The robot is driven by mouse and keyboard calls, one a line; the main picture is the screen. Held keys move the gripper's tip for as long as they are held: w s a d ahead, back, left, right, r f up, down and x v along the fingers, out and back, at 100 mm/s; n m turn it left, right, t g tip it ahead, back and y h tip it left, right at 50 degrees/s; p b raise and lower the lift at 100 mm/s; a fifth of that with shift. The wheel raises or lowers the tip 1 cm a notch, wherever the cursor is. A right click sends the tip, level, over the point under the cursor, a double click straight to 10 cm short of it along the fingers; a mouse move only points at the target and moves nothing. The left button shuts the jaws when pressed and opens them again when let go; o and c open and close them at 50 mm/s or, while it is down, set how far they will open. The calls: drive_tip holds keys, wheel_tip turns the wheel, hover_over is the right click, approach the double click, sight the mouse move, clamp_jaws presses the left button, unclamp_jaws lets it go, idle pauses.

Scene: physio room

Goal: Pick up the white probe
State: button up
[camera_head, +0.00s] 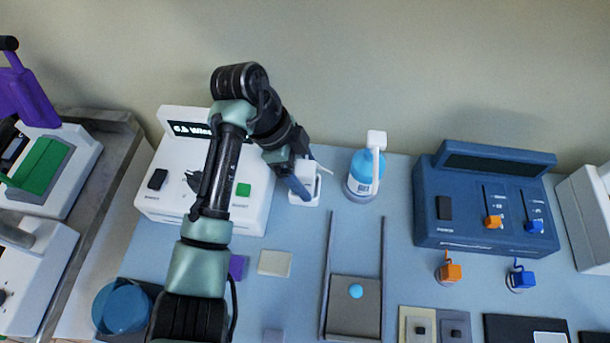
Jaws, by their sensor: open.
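A white piece (307,171), which looks like the white probe, stands in or on a small white holder (309,199) beside the white console. A thin white cable seems to run from its top. My gripper (302,190) points down at it from the left, with its dark fingers in front of the white piece and partly hiding it. The jaws are open. I cannot tell whether the fingers touch the probe or are around it.
A blue bottle with a white top (364,172) stands close on the right. The white console (160,207) is behind my arm. A blue console (470,232) stands farther right.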

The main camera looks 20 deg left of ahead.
drive_tip(key=shift+c, duration=0.3)
clamp_jaws()
